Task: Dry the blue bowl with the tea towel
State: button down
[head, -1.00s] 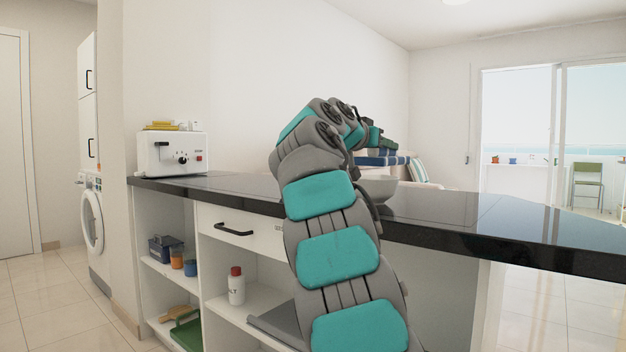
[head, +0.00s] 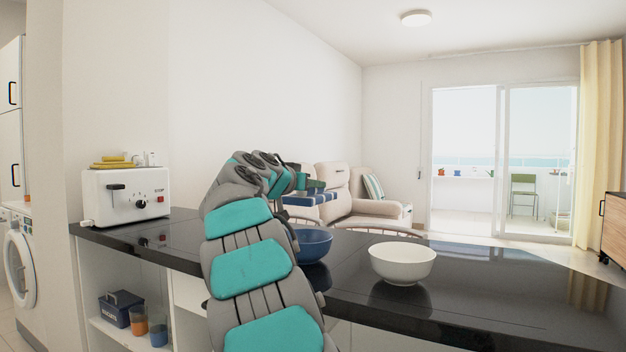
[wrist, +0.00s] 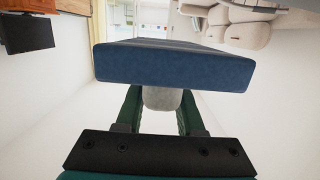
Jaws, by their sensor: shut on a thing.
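The blue bowl (head: 314,244) stands upright on the black counter in the head view, its left side hidden behind my arm. My gripper (head: 312,187) is above and behind the bowl in the picture, apart from it. It is shut on the tea towel (head: 300,199), which looks like a stiff blue slab with white stripes. In the wrist view the towel (wrist: 175,66) spans the space ahead of the green fingers of my gripper (wrist: 160,104). A pale grey part shows between the fingers.
A white bowl (head: 402,263) stands on the black counter (head: 470,300), right of the blue bowl. A white toaster (head: 126,195) stands at the left end. The counter's right part is clear. Sofas (head: 345,205) are beyond.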

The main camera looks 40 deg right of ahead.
notch_tip(320, 180, down, 7)
jog(key=b, duration=0.5)
jog(key=shift+f, duration=0.15)
jog(key=shift+f+b, duration=0.4)
jog(key=shift+b, duration=0.25)
dwell(0.5)
